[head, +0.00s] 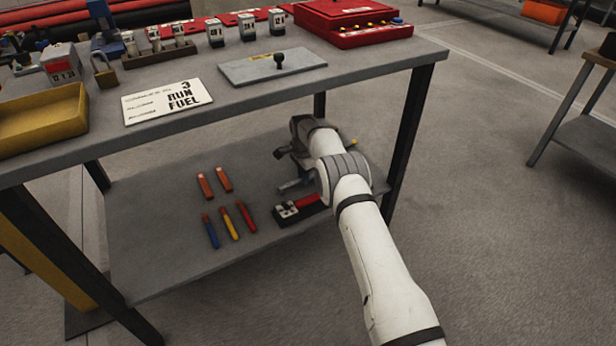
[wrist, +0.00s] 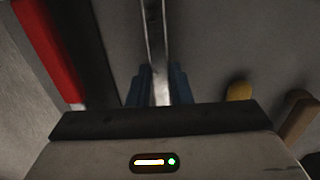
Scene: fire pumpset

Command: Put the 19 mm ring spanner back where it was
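A long silver bar-like tool (wrist: 156,40), which looks like the shank of a spanner, runs up the middle of the wrist view. My gripper (wrist: 160,88) has its two dark blue fingers close on either side of it, seemingly against it. No size mark can be read, and the ring ends do not show. In the head view my gripper is low over the lower shelf (head: 165,255) of the bench, mostly hidden behind my arm. A grey piece (head: 293,185), perhaps a tool end, shows just left of my wrist.
A red and black block (head: 287,212) lies beside my wrist; red also shows in the wrist view (wrist: 48,50). A yellow tip (wrist: 238,91) and a brown handle (wrist: 300,118) lie right. Several coloured tools (head: 228,222) lie left on the shelf. The bench top (head: 340,75) overhangs it.

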